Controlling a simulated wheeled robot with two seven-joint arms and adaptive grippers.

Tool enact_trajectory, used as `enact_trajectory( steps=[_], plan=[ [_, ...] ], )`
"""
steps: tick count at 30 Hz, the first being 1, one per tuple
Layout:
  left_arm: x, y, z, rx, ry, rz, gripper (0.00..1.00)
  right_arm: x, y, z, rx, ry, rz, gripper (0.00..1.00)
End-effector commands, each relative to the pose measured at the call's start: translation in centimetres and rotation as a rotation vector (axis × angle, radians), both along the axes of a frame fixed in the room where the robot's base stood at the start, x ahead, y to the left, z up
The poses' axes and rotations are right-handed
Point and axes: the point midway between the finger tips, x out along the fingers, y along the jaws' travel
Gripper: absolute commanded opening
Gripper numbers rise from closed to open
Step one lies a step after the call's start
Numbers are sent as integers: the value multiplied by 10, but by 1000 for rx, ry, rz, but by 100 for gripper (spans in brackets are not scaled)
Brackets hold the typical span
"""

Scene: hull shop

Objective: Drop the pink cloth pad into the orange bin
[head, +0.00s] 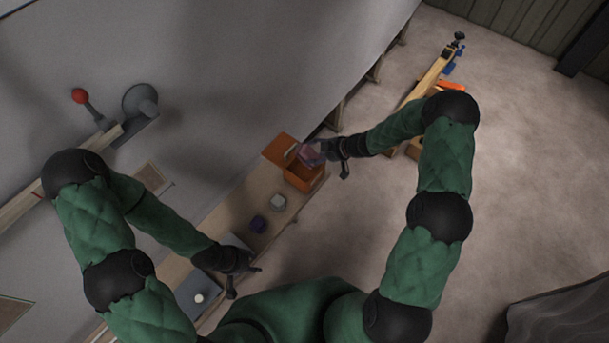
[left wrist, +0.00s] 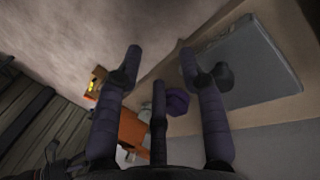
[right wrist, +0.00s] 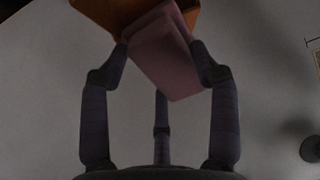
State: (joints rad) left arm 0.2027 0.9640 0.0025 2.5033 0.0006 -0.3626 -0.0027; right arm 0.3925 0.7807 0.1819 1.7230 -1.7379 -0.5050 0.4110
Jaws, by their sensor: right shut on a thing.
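The pink cloth pad (right wrist: 165,55) is held between the fingers of my right gripper (right wrist: 160,55), which is shut on it. In the head view the pad (head: 309,153) is at the upper edge of the open orange bin (head: 303,178), over or just beside its opening; I cannot tell the exact height. The bin's orange wall also shows behind the pad in the right wrist view (right wrist: 110,12). My left gripper (left wrist: 160,55) is open and empty, near the front end of the bench in the head view (head: 246,278).
The narrow wooden bench (head: 240,213) carries a purple object (head: 258,224), a pale grey block (head: 278,202) and a grey tray (head: 193,301) with a small white item. A red-knobbed lever (head: 80,97) is on the left. Open floor lies to the right.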

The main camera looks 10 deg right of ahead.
Motion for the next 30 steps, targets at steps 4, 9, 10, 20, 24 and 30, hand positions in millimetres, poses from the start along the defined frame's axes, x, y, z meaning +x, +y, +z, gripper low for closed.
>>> enact_trajectory(
  steps=[4, 9, 10, 20, 24, 30],
  plan=[
    [0, 0, -9, 0, 0, 0, 40, 0, 0, -8, -1, -1, 0, 33],
    [0, 0, -8, 0, 0, 0, 40, 1, 0, -7, -1, -1, 0, 33],
    [0, 0, -8, 0, 0, 0, 40, 0, 0, -7, -1, -1, 0, 33],
    [0, 0, -8, 0, -1, 0, 40, 0, 0, -7, 0, -1, -1, 89],
    [0, 0, -8, 0, 0, 0, 40, 0, 0, -8, 0, -1, -1, 89],
    [0, 0, -8, 0, -1, 0, 40, -3, -7, -1, -2, -2, -2, 89]
  ],
)
